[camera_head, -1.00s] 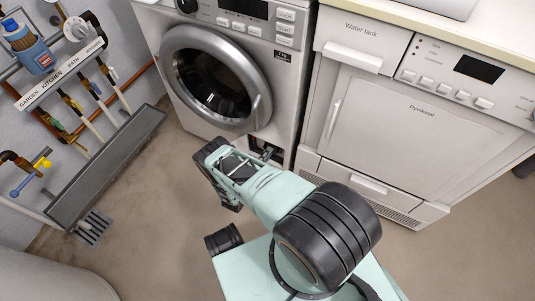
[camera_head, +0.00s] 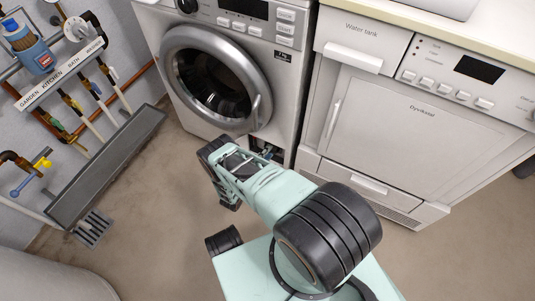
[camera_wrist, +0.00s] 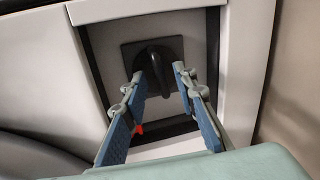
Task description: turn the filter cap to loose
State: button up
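The filter cap (camera_wrist: 154,62) is a black round cap with a raised grip bar, on a dark square plate inside a recess in the washing machine's lower front. The bar looks close to upright in the wrist view. My gripper (camera_wrist: 159,75) is open, with its two blue-padded fingers apart. The fingertips lie left and right of the bar's lower part in the picture. I cannot tell whether they touch it. In the head view my gripper (camera_head: 262,154) is at the recess, and the cap cannot be made out there.
The washing machine (camera_head: 285,95) has a closed round door (camera_head: 217,80) above the recess. The recess frame (camera_wrist: 212,45) is close around my fingers. A dishwasher-like appliance (camera_head: 400,150) stands to the right. Pipes and a grey trough (camera_head: 110,165) are at left. The floor between is clear.

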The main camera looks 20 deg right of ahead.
jog(key=v, duration=0.7)
jog(key=shift+a, duration=0.2)
jog(key=shift+s+r, duration=0.1)
